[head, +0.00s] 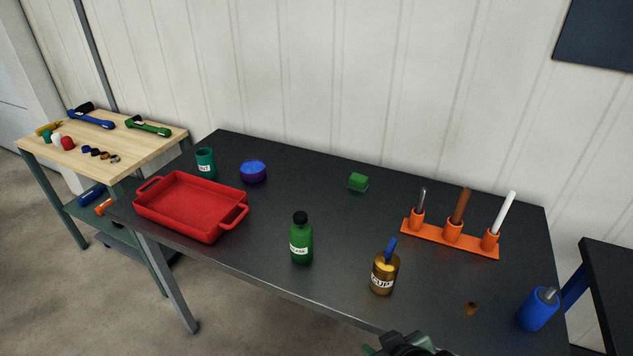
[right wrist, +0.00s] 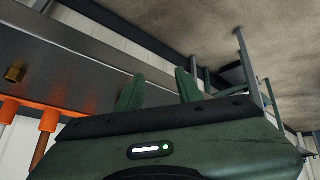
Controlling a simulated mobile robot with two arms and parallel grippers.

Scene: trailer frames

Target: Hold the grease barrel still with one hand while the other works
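A blue cylinder (head: 536,310) with a grey metal tip is at the table's front right; it carries no readable label, and I take it for the grease barrel. A small brass piece (head: 471,308) lies to its left and also shows in the right wrist view (right wrist: 13,75). A green bottle (head: 301,244) with a black cap has a partly legible label ending in "ASE". My right gripper (right wrist: 157,88) is open and empty, its two green fingers apart. In the head view only its dark top shows at the bottom edge, left of the blue cylinder. My left gripper is out of view.
A brown cup (head: 382,277) holding something blue stands at the front. An orange rack (head: 451,239) holds three upright tools. A red tray (head: 190,207), teal can (head: 205,163), blue-purple bowl (head: 253,171) and green block (head: 358,182) sit farther back. The table's centre is clear.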

